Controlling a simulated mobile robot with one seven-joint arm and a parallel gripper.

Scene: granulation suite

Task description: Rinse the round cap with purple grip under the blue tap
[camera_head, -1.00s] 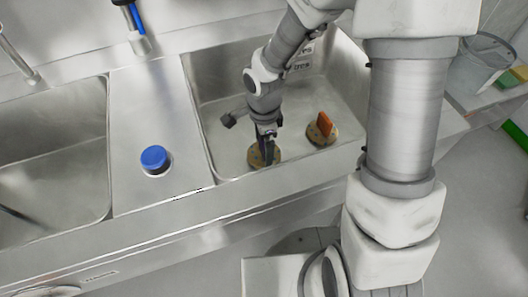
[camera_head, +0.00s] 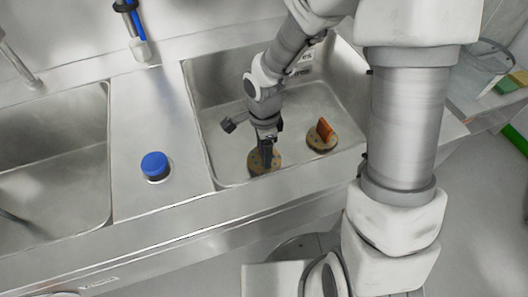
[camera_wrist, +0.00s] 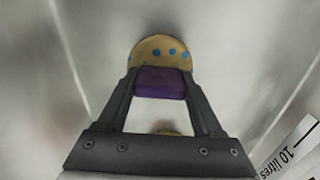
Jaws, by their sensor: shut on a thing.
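The round cap (camera_head: 256,165) is a tan disc in the front of the right sink basin. In the wrist view the cap (camera_wrist: 160,50) shows blue spots, and its purple grip (camera_wrist: 160,84) lies between the fingertips. My gripper (camera_head: 267,150) points down and is shut on that grip; the wrist view also shows my gripper (camera_wrist: 160,80). I cannot tell whether the cap touches the basin floor. The blue tap (camera_head: 136,22), with a pale nozzle, is at the back left, outside that basin. No water shows.
A second round cap with an orange grip (camera_head: 325,130) lies right of my gripper in the same basin (camera_head: 222,100). A blue knob (camera_head: 155,163) stands on the strip between basins. A grey tap (camera_head: 18,62) is over the left basin (camera_head: 50,150).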

